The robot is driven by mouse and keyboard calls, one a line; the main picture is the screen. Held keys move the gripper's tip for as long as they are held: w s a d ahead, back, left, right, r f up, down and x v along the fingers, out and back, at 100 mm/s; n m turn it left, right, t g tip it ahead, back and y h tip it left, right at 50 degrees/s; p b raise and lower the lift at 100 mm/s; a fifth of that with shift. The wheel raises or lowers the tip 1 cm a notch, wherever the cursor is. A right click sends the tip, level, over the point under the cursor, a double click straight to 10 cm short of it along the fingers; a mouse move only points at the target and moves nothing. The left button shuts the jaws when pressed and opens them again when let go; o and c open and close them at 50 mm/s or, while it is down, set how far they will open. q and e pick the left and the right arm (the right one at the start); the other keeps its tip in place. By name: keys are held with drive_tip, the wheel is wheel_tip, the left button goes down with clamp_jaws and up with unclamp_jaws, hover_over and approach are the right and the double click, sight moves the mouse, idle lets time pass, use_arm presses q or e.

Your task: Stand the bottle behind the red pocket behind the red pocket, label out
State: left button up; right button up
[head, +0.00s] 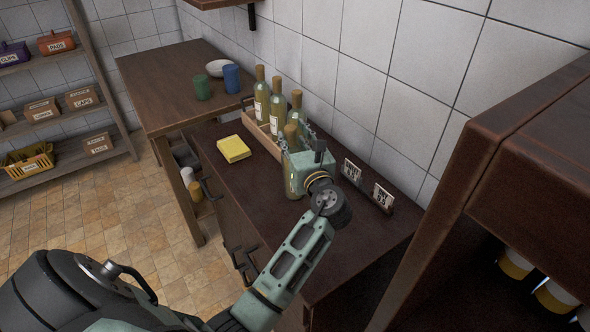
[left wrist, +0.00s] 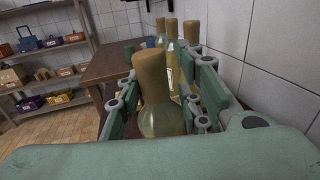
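A yellowish bottle with a tan top (head: 290,182) is at my left gripper (head: 296,148), near the front end of the wooden crate. In the left wrist view this bottle (left wrist: 160,120) is upright between the two green fingers; whether both touch it is unclear. Its label is not readable. Three similar bottles stand in a row at the wooden crate (head: 247,125); pale labels show on the left bottle (head: 260,105) and the middle bottle (head: 276,115). No red pocket is recognisable; my gripper hides part of the crate. My right gripper is not in view.
A yellow block (head: 233,149) lies on the dark cabinet left of the crate. Two small cards (head: 367,183) stand by the wall. A green cup (head: 202,87), blue cup (head: 231,79) and white bowl (head: 216,67) are on the farther table. A dark shelf (head: 530,170) rises at right.

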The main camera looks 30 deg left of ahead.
use_arm(q)
drive_tip(key=shift+f, duration=0.1)
clamp_jaws()
drive_tip(key=shift+s+f, duration=0.1)
idle(0.5)
